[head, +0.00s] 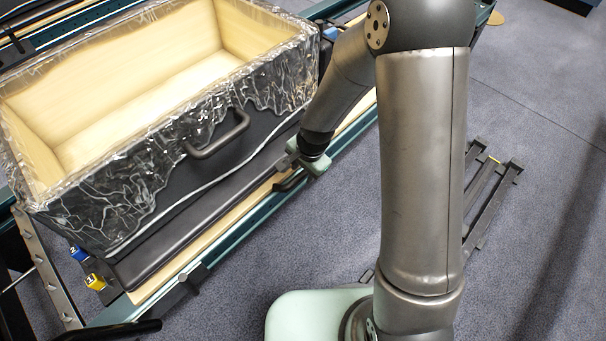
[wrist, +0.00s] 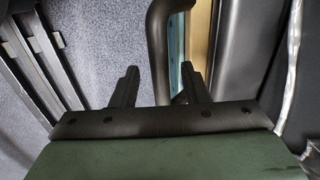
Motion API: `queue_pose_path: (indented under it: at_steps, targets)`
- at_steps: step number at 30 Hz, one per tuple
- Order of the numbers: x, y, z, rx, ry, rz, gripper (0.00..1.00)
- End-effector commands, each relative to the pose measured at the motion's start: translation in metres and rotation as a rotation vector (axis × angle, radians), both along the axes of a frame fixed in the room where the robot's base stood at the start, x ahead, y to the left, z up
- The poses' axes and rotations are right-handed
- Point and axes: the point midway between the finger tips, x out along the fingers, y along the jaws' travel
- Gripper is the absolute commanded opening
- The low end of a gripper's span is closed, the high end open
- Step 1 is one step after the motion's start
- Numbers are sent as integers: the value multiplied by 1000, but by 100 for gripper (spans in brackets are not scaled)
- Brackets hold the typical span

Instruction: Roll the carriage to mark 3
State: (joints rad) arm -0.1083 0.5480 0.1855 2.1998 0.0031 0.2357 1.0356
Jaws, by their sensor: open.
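The carriage (head: 190,215) is a long dark padded platform on the rail frame. A dark bar handle (head: 290,181) sticks out from its near side. My gripper (head: 283,164) is at that handle in the head view, and part of the handle is hidden there. In the wrist view my gripper (wrist: 160,84) has its two fingers apart, and the curved dark handle (wrist: 158,45) shows between them. I cannot tell whether a finger touches it. A blue tag (head: 78,252) and a yellow tag (head: 95,282) with small markings sit at the carriage's left end. I cannot clearly read a mark 3.
A plastic-wrapped wooden box (head: 145,75) with a dark handle (head: 217,135) rests on the carriage. The green rail (head: 225,248) runs along the near side. A dark metal rack (head: 488,195) lies on the carpet at right. Carpet (head: 540,120) around it is clear.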

Motion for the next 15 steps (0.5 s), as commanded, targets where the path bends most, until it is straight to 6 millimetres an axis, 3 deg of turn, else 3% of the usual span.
queue_pose_path:
  at_steps: [3, 12, 13, 15]
  targets:
    - [1, 1, -9, -1, 1, 0, 41]
    - [1, 1, -10, 0, 0, -1, 41]
    - [1, 1, -10, 0, 0, -1, 39]
    - [1, 1, -10, 0, 0, -1, 19]
